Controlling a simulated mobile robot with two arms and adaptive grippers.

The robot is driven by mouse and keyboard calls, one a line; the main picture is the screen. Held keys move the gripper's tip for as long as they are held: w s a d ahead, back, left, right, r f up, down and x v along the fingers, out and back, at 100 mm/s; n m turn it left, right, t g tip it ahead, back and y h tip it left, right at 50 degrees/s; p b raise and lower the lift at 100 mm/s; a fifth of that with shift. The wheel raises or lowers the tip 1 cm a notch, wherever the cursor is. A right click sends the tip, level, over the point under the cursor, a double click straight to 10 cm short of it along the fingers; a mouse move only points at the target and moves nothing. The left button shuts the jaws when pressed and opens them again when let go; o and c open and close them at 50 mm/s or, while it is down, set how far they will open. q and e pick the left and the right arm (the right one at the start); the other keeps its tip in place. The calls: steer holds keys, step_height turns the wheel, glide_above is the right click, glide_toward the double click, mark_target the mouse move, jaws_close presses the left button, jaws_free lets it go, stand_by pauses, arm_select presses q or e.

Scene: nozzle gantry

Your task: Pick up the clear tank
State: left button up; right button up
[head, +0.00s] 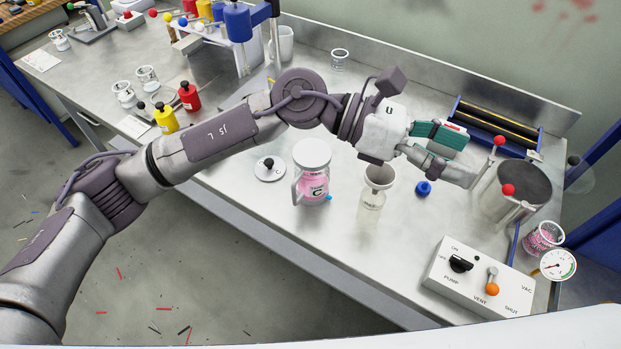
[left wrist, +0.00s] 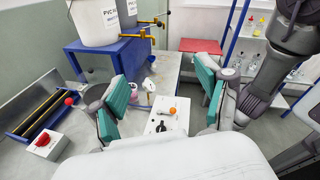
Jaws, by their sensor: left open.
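The clear tank (head: 497,203) is a see-through cylinder with a dark round top and red-knobbed rods around it. It stands upright at the right of the bench in the head view. My left gripper (head: 467,157) is open and empty, just left of the tank, its fingers pointing toward it. In the left wrist view the open gripper (left wrist: 163,100) shows two teal-padded fingers. There, a rounded grey shape behind the left finger looks like part of the tank, mostly hidden. I cannot tell whether a finger touches the tank. My right gripper is not in view.
A control box (head: 475,280) with a lever stands in front of the tank. A gauge (head: 558,265) and a pink-filled cup (head: 543,237) are at right. A roller unit (head: 495,125) lies behind. A pink jug (head: 313,175), a funnel bottle (head: 373,200) and a blue cap (head: 423,188) stand left.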

arm_select(q)
step_height(320, 180, down, 5)
steer(key=w+a+m+y, duration=0.2)
steer(key=a+m+y, duration=0.1)
steer(key=y, duration=0.2)
steer(key=m+t+y, duration=0.2)
steer(key=t+y, duration=0.4)
steer(key=y, duration=0.4)
glide_above(298, 177)
step_height(298, 177, down, 3)
step_height(298, 177, down, 8)
steer(key=shift+w+d+r+p, duration=0.1)
steer(key=shift+w+r+p, duration=0.1)
steer(key=shift+p, duration=1)
steer(key=f+p, duration=0.2)
steer(key=f, duration=0.1)
steer(key=f+p, duration=0.1)
steer(key=shift+s+f, duration=0.3)
steer(key=shift+f, duration=0.4)
steer(key=shift+w, duration=0.1)
jaws_close()
